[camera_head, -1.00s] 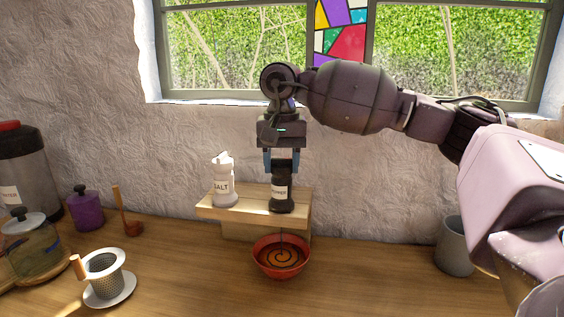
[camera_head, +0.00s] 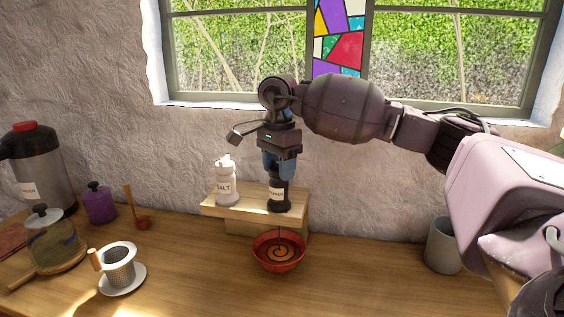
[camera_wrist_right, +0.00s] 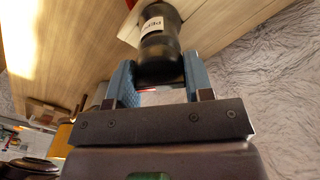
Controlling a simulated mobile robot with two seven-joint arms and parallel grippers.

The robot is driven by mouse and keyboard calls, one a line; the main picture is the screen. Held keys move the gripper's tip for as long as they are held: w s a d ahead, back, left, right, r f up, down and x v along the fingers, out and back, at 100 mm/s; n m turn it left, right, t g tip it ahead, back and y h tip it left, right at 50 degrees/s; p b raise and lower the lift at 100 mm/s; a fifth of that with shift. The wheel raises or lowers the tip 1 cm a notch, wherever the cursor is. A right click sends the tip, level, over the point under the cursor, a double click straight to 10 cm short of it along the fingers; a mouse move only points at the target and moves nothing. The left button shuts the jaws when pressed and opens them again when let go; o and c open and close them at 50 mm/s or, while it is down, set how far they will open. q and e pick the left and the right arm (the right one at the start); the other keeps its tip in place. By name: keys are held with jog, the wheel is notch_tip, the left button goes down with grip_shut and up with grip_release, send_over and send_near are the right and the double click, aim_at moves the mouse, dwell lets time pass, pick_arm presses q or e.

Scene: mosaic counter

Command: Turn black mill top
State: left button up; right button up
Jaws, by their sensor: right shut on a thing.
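The black pepper mill (camera_head: 278,194) stands upright on a small wooden shelf (camera_head: 240,212) against the wall, its label facing me. My right gripper (camera_head: 278,172) comes down on it from above, with its blue fingers shut on either side of the mill's top. The mill also shows in the right wrist view (camera_wrist_right: 160,45), with the gripper (camera_wrist_right: 160,88) at its top end. The mill's top is largely hidden by the fingers. A white salt mill (camera_head: 225,184) stands to the left on the same shelf. My left gripper is not in view.
A red bowl (camera_head: 278,252) with a swirled soup sits in front of the shelf. A metal filter cup on a saucer (camera_head: 122,278), a glass jar (camera_head: 50,245), a purple jar (camera_head: 100,204) and a dark dispenser stand at left. A grey cup (camera_head: 442,246) stands right.

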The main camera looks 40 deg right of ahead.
jog(key=shift+r+m+p, duration=0.2)
jog(key=shift+m+p, duration=0.2)
jog(key=shift+m, duration=0.5)
jog(key=shift+m+p, duration=0.4)
jog(key=shift+m, duration=0.6)
jog(key=m+p, duration=0.1)
jog(key=m, duration=0.1)
jog(key=shift+m, duration=0.3)
jog(key=m+p, duration=0.1)
jog(key=m, duration=0.1)
jog(key=shift+m, duration=0.3)
jog(key=shift+m+p, duration=0.5)
jog(key=shift+m, duration=0.2)
jog(key=shift+f+m, duration=0.1)
jog(key=shift+m, duration=0.3)
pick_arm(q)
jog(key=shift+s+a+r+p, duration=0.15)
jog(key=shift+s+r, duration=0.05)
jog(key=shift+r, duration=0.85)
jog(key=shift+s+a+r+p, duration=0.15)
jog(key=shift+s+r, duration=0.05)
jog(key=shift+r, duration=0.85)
pick_arm(e)
jog(key=shift+f+m, duration=0.1)
jog(key=shift+m, duration=0.3)
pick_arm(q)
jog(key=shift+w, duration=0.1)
